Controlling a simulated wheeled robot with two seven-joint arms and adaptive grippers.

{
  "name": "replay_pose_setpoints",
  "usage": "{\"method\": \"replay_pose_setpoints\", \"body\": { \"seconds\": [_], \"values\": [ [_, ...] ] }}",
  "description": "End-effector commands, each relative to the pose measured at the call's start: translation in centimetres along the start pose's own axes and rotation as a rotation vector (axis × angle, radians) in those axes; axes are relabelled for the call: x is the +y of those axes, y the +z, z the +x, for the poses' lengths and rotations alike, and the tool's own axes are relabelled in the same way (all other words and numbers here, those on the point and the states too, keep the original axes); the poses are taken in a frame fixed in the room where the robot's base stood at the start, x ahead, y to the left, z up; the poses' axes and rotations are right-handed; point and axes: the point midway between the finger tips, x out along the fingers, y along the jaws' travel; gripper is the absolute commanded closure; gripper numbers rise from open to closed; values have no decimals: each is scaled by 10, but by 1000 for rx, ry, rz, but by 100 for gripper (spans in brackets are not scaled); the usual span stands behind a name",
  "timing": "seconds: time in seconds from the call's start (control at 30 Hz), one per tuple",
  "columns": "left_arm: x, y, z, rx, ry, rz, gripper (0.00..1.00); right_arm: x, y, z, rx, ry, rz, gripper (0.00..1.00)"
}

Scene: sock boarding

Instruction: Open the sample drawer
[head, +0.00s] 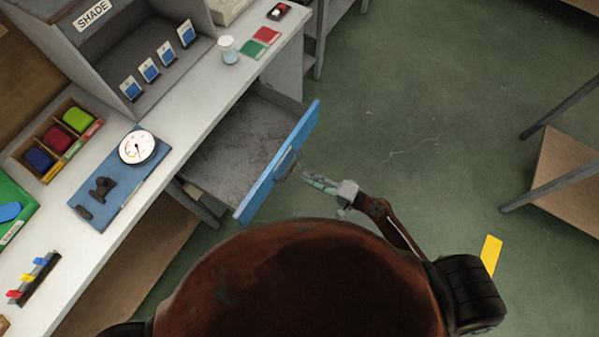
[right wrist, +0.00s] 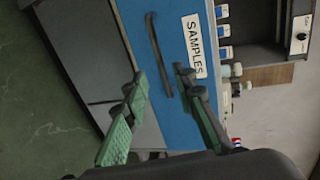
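The sample drawer stands pulled out from under the bench, its grey inside (head: 235,145) bare where I can see it. Its blue front (head: 262,188) faces me; in the right wrist view the blue front (right wrist: 180,110) carries a "SAMPLES" label (right wrist: 194,46). A dark bar handle (head: 289,166) is on the front; it also shows in the right wrist view (right wrist: 156,50). My right gripper (head: 306,178) is just in front of the handle. My left gripper is out of view.
The bench top (head: 190,105) holds a dial gauge (head: 138,147) on a blue mat, a jar (head: 228,50), a box of coloured rolls (head: 58,138) and a shade cabinet (head: 110,50). Green floor (head: 420,110) to the right is mostly clear. A wooden table (head: 568,180) stands far right.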

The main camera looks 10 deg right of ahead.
Motion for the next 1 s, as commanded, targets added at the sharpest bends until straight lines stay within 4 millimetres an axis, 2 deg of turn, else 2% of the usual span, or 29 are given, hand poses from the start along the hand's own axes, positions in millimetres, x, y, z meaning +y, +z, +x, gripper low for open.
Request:
{"method": "replay_pose_setpoints", "body": {
  "seconds": [0.1, 0.3, 1.0],
  "values": [
    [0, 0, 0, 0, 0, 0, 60, 1, 0, -24, 0, 3, 0, 75],
    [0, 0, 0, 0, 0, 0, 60, 1, 0, -46, 1, 2, 0, 75],
    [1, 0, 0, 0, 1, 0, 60, 2, -1, -50, 2, 3, -1, 75]
  ]
}}
